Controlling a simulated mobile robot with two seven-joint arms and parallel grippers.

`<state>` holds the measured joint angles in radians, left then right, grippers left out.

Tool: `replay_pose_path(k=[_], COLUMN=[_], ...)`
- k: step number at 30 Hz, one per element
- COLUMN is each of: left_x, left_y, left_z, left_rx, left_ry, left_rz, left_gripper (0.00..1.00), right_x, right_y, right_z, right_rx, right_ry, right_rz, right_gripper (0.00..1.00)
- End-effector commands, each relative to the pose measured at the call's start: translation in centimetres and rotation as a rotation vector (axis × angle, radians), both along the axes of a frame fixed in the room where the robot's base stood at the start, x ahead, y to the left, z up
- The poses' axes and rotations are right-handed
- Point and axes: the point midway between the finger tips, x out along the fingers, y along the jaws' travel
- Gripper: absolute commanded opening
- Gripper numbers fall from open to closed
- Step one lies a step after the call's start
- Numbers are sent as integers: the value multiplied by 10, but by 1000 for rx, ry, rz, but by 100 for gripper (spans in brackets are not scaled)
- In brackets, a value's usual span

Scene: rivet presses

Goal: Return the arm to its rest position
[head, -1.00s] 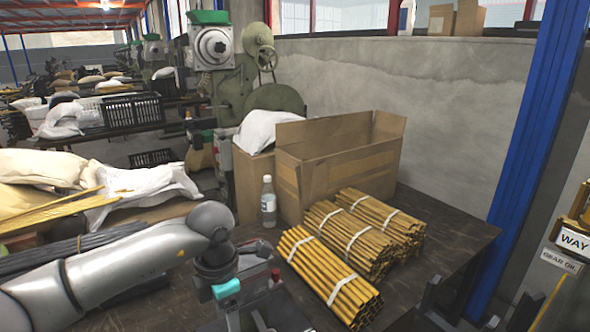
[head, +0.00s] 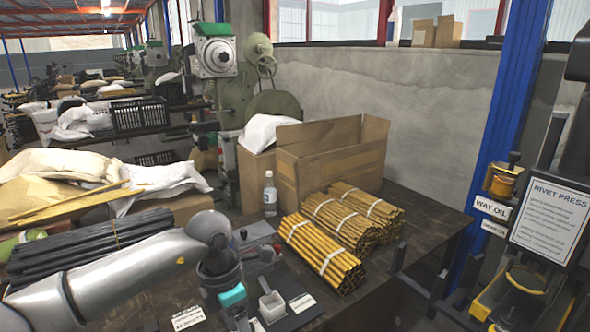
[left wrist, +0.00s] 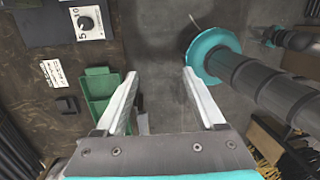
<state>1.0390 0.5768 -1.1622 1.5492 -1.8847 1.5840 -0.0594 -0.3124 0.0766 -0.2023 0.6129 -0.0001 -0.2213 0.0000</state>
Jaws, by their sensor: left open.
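My left arm (head: 120,277) comes in from the left in the head view, low over the dark table, its wrist bent downward. My left gripper is open and empty in the left wrist view (left wrist: 160,85), with both pale fingers apart. It points down past the table edge area, with a green bin (left wrist: 98,88) beside the left finger. In the head view its fingers are not clear at the bottom edge. My right gripper is not in view.
Dark rods (head: 85,245) lie behind my arm. A rivet press sign (head: 553,222) and press are at right.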

Motion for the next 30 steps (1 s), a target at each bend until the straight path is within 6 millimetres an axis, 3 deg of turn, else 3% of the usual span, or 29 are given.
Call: replay_pose_path(k=[4,9,12,15,17,20,23,26,30], left_x=[-15,-22,-14,4,17,32,28,2,-60], left_y=[-50,-107,-133,-141,-135,-108,-66,-25,22], left_z=[-15,-20,-19,-26,-38,-75,-133,-192,-266], left_rx=[-260,-608,-842,-1062,-1170,-1303,-1358,-1336,-1216], left_ry=[119,275,382,486,541,616,663,678,661], left_rz=[100,313,531,824,1028,1411,1835,2210,2662], left_gripper=[71,71,71,71,71,71,71,71,71], right_x=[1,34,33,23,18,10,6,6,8], right_y=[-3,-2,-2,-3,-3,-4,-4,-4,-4], right_z=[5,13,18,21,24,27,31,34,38], right_rx=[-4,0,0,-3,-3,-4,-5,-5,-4], right_ry=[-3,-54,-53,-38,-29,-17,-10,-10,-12], right_rz=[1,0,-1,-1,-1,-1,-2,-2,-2], right_gripper=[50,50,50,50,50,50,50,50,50])
